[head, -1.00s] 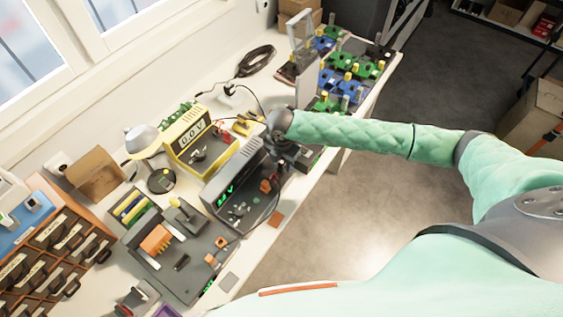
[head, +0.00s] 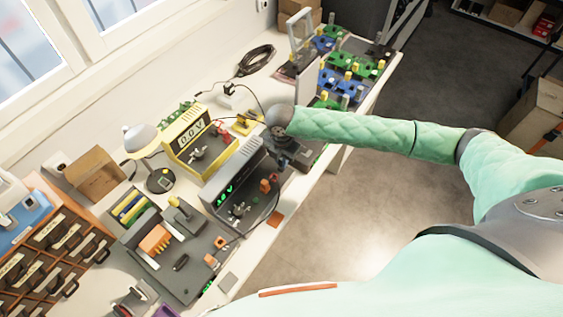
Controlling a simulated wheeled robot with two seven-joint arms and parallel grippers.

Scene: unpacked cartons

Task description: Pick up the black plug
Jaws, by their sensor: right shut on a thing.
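My right gripper (head: 287,155) is over the bench near the right end of the grey power supply. It points down, and its own wrist largely hides its fingertips. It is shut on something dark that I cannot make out. A small black piece that may be a plug (head: 181,262) lies on the dark grey tray (head: 165,272), well left of the gripper. Another small black plug-like piece (head: 229,88) is at the end of a black cable (head: 257,61) at the back. I cannot tell which is the black plug. My left gripper is not in view.
The grey supply (head: 232,174) and yellow meter (head: 186,138) stand left of the gripper. A lamp (head: 142,137), a cardboard box (head: 95,172) and a drawer rack (head: 55,240) are farther left. Boards with green and blue parts (head: 345,84) fill the right end.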

